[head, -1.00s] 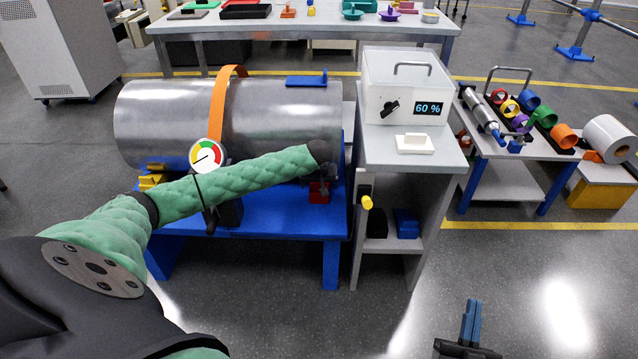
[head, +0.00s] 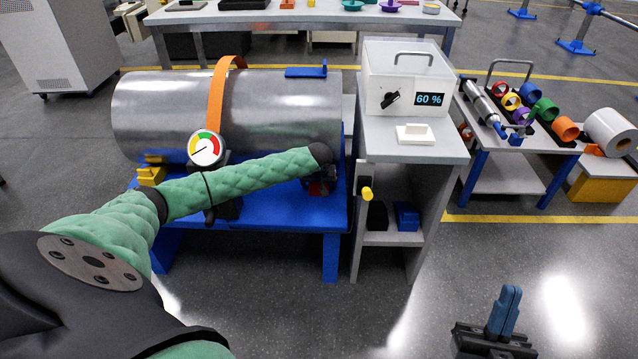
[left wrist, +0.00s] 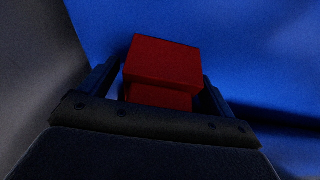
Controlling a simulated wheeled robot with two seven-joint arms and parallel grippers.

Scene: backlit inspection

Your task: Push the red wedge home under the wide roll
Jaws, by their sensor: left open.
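The wide roll (head: 165,110) is a large shiny metal cylinder lying on a blue stand (head: 285,219), with an orange strap around it. The red wedge (head: 316,188) is at the roll's lower right front, mostly hidden by my left gripper in the head view. My left gripper (left wrist: 157,82) is open, its fingers on either side of the red wedge (left wrist: 162,62) in the left wrist view. I cannot tell whether they touch it. Whether the wedge touches the roll is hidden. My right gripper (head: 508,296) is shut and empty over the floor at the lower right.
A yellow wedge (head: 151,176) is at the roll's left front. A round gauge (head: 205,148) stands in front of the roll. A grey cabinet (head: 450,153) with a white box (head: 410,55) stands close to the right of the stand. The floor at the front right is clear.

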